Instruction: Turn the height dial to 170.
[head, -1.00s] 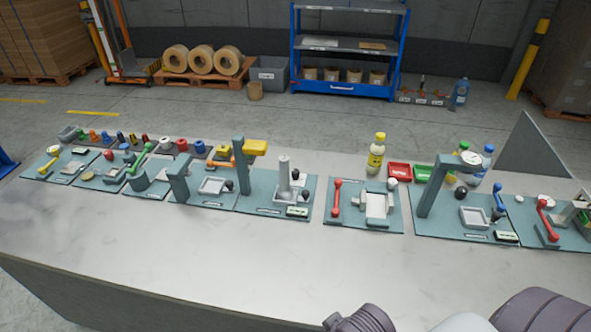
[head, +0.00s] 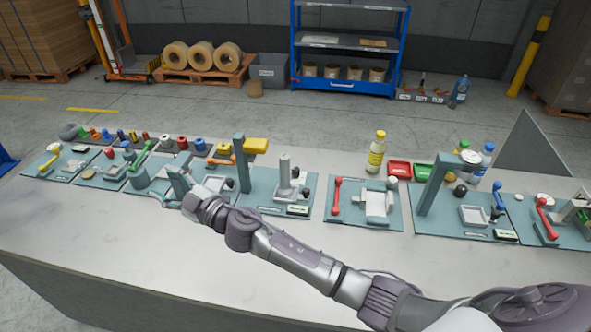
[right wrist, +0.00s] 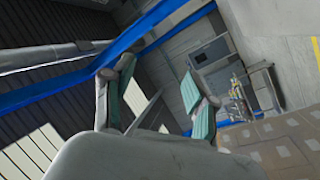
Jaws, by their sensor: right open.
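My right gripper (head: 165,183) is open and empty, with teal finger pads, over the left part of the bench in the head view. Its fingers also show in the right wrist view (right wrist: 157,80), with a clear gap between them. It overlaps the teal boards of the left stations; I cannot tell whether it touches anything. A round white-faced part (head: 471,158) sits on the grey frame at the right. No 170 mark is readable, and I cannot tell which part is the height dial. My left gripper is not in view.
The pale bench (head: 110,230) is clear along its front. Stations stand close together: a post with a yellow block (head: 255,145), a grey column (head: 284,172), a red lever (head: 337,195) and a tall grey frame (head: 432,185). A yellow bottle (head: 376,152) stands behind.

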